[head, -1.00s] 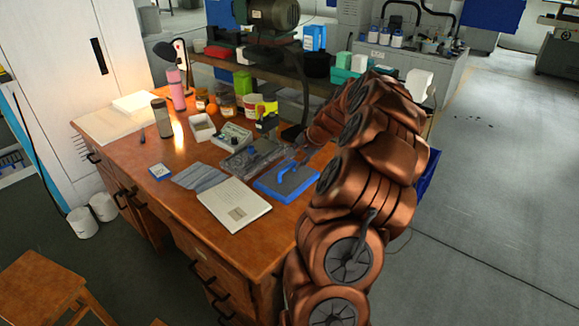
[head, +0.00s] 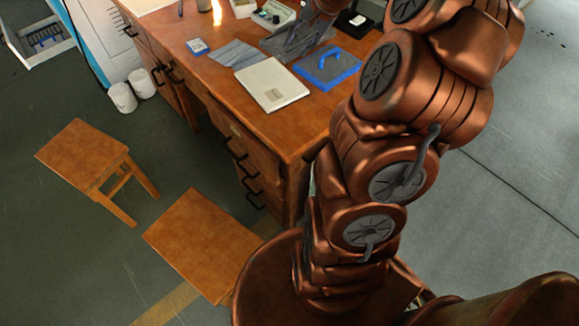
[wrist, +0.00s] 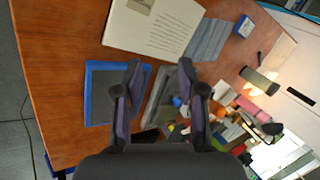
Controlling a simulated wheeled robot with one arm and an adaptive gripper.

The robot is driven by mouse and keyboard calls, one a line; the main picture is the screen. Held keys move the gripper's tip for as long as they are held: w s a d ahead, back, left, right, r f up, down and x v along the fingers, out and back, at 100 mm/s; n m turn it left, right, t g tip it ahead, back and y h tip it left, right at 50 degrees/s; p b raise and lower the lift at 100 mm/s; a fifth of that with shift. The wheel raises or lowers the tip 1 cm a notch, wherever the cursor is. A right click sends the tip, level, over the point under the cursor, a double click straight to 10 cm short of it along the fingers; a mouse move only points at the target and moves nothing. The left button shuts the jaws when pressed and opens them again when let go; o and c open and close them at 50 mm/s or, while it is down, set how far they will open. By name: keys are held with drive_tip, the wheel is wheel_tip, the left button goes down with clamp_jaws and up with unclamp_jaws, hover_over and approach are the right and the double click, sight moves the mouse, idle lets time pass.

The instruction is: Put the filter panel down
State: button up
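The filter panel (head: 338,73), a grey sheet in a blue frame with a blue handle, lies flat on the wooden desk near its right edge. It also shows in the wrist view (wrist: 98,103), left of my fingers; its handle is not clear there, and the left finger overlaps its right side. In the head view my gripper is at the top, behind the panel, partly blending with the grey tray.
A cream folder (head: 272,84) lies left of the panel, with a grey cloth-like sheet (head: 236,54) and a small blue box (head: 198,46) beyond. A grey tray (head: 283,43) lies behind the panel. Two wooden stools (head: 205,240) stand before the desk (head: 215,85).

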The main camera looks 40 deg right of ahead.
drive_tip(key=s+a+n+g, duration=0.2)
drive_tip(key=s+a+n, duration=0.3)
drive_tip(key=a, duration=0.6)
drive_tip(key=s+a+n+g, duration=0.25)
drive_tip(key=s+a, duration=0.35)
drive_tip(key=a, duration=0.5)
drive_tip(key=s+a+f+n+g+h, duration=0.1)
drive_tip(key=s+a+n, duration=0.1)
drive_tip(key=s, duration=0.7)
drive_tip(key=s+a+f+n+g+h, duration=0.1)
drive_tip(key=s+a+n, duration=0.2)
drive_tip(key=s, duration=0.6)
drive_tip(key=shift+s, duration=0.35)
drive_tip(key=shift+o, duration=0.6)
drive_tip(key=shift+s+f+g, duration=0.2)
drive_tip(key=shift+s+g, duration=0.05)
drive_tip(key=shift+s, duration=0.25)
